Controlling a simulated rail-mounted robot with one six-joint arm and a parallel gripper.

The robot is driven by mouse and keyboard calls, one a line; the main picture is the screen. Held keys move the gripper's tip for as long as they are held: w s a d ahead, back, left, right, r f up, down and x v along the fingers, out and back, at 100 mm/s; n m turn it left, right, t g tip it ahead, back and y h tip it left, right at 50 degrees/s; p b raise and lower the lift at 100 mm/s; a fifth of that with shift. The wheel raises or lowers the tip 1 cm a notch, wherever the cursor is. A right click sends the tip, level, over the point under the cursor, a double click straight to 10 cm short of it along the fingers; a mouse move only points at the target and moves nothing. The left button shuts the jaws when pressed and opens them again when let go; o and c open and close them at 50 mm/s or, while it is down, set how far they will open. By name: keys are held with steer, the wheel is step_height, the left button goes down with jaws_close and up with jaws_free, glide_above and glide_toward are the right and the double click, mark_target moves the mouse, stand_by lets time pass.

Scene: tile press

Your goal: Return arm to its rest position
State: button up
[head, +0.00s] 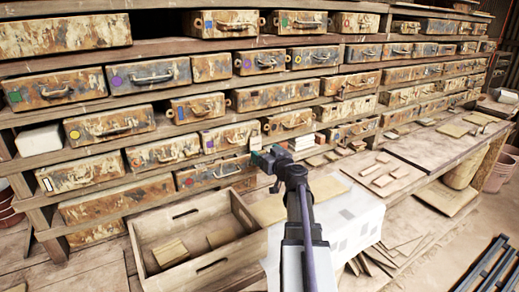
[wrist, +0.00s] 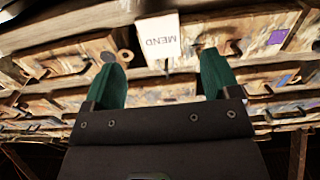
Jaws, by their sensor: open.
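My arm reaches from the bottom of the head view towards the drawer shelves, and my gripper (head: 265,156) is in front of the lower drawer rows. In the wrist view my gripper (wrist: 161,62) shows two green fingers spread wide apart. It is open with nothing clasped. A small pale upright piece (head: 255,134) by the drawers in the head view may be the same thing.
Rusty drawers (head: 114,122) fill the shelves. An open wooden crate (head: 143,246) holding tile pieces stands left of my arm. A white box-like unit (head: 345,222) is to its right. A workbench (head: 432,152) with scattered tiles runs along the right.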

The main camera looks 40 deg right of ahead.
steer(key=s, duration=0.6)
steer(key=w+a+f+n+g+y+p, duration=0.15)
steer(key=a+g+y+p, duration=0.25)
steer(key=a, duration=0.9)
steer(key=w+a+n+g+y+p, duration=0.2)
steer(key=a+g+y+p, duration=0.15)
steer(key=a, duration=0.95)
steer(key=s+a+f+m+g+h+p, duration=0.2)
steer(key=s+a+g+h+p, duration=0.3)
steer(key=s+a+g, duration=0.5)
steer(key=s+a, duration=0.3)
steer(key=shift+s+f+p, duration=0.15)
steer(key=shift+f+p, duration=0.05)
steer(key=shift+p, duration=0.2)
